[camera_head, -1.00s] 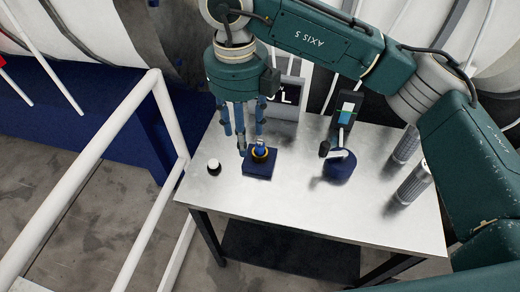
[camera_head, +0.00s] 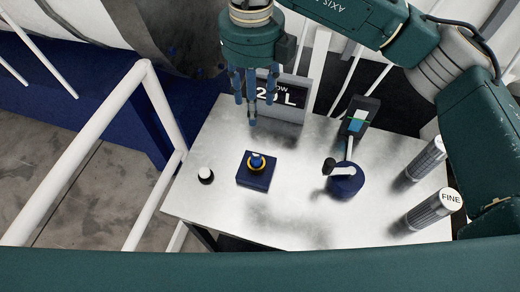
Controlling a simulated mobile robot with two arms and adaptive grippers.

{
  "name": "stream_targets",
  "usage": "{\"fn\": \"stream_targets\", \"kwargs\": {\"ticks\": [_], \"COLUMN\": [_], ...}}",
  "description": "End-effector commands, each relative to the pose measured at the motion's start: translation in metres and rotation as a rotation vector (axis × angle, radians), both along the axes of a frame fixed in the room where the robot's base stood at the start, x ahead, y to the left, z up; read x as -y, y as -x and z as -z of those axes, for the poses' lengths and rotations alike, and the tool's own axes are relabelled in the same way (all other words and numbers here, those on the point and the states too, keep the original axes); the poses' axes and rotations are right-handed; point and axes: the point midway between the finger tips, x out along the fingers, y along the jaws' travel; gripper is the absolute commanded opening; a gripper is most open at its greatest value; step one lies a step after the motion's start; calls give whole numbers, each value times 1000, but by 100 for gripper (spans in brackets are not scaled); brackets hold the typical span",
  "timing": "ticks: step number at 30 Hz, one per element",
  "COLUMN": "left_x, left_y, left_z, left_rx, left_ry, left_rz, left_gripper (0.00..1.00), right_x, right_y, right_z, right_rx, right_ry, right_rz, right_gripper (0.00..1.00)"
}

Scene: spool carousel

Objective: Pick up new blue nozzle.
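My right gripper (camera_head: 252,106), on the arm coming in from the right, points down behind and above the nozzle, in front of the display sign. Its blue fingers are spread apart with nothing visible between them, and they are clear of the nozzle. My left gripper is not in view.
A small black-and-white knob (camera_head: 205,175) sits left of the block. A round dark blue device (camera_head: 347,184) with a lever and a small screen (camera_head: 355,122) stand to the right. Two grey cylinders (camera_head: 430,212), one marked FINE, are at the right edge. A white rail (camera_head: 92,140) runs at left.

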Motion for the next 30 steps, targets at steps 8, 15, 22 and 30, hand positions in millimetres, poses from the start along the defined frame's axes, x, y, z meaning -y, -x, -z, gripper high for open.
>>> {"fn": "stream_targets", "kwargs": {"ticks": [8,15,22,30], "left_x": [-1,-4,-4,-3], "left_y": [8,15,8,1], "left_z": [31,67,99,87], "left_rx": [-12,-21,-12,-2], "left_ry": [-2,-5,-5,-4], "left_rz": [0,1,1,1], "left_gripper": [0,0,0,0], "right_x": [0,0,0,1], "right_y": [0,0,0,2], "right_z": [31,67,99,125], "right_rx": [-2,-2,-2,-6], "right_ry": [1,1,1,2], "right_rz": [0,0,1,-1], "right_gripper": [47,47,47,47]}}
